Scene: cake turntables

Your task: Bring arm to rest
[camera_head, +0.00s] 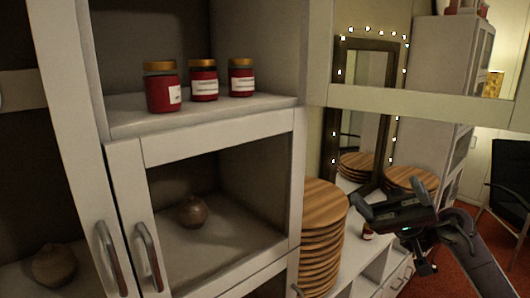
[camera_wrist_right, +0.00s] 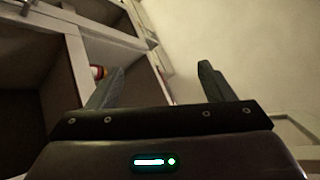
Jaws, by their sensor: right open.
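My right gripper (camera_head: 368,209) is at the right of the head view, in front of the low white counter and beside the stack of round wooden boards. In the right wrist view my right gripper (camera_wrist_right: 160,78) shows its two fingers spread wide apart with nothing between them. My right arm comes in from the lower right corner. My left gripper and arm are not in view.
Red jars (camera_head: 203,80) stand on the upper cabinet shelf. A brown pot (camera_head: 192,211) sits in the compartment below. Stacked wooden boards (camera_head: 320,235) and a small red jar (camera_head: 368,232) are near the right gripper. A chair (camera_head: 509,180) stands far right.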

